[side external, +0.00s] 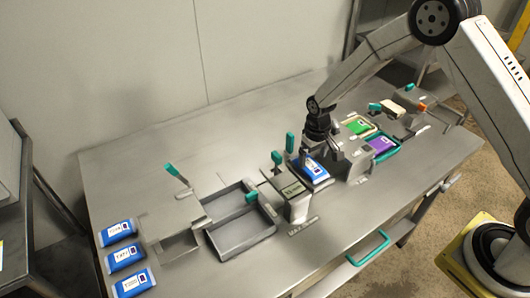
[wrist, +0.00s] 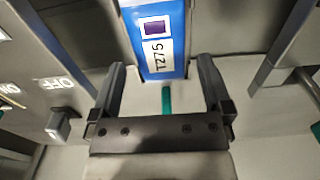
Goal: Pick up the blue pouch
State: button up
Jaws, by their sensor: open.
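A blue pouch (wrist: 175,68) with a white label reading T275 shows at the top middle of the wrist view. In the side view, a blue pouch (side external: 315,172) lies in a metal station right below my gripper (side external: 308,151). In the wrist view my gripper (wrist: 161,70) is open, with one finger to each side of the pouch's near end. Nothing is held. Whether the fingers are level with the pouch or above it I cannot tell.
Blue pouches lie at the table's left: one at the back (side external: 115,232), one in the middle (side external: 125,257), one in front (side external: 134,283). A purple pouch (side external: 381,145) and a green pouch (side external: 357,126) lie right of my gripper. Teal-handled fixtures and an empty grey tray (side external: 242,232) stand nearby.

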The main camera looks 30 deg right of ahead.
aim_at(312, 166)
jog(key=shift+f, duration=2.1)
jog(key=c, duration=1)
jog(key=shift+c, duration=0.2)
jog(key=shift+r, duration=0.15)
jog(key=shift+r, duration=0.75)
jog(key=s+r, duration=1.1)
jog(key=s, duration=0.3)
jog(key=shift+d+r, duration=0.15)
jog(key=shift+d, duration=0.05)
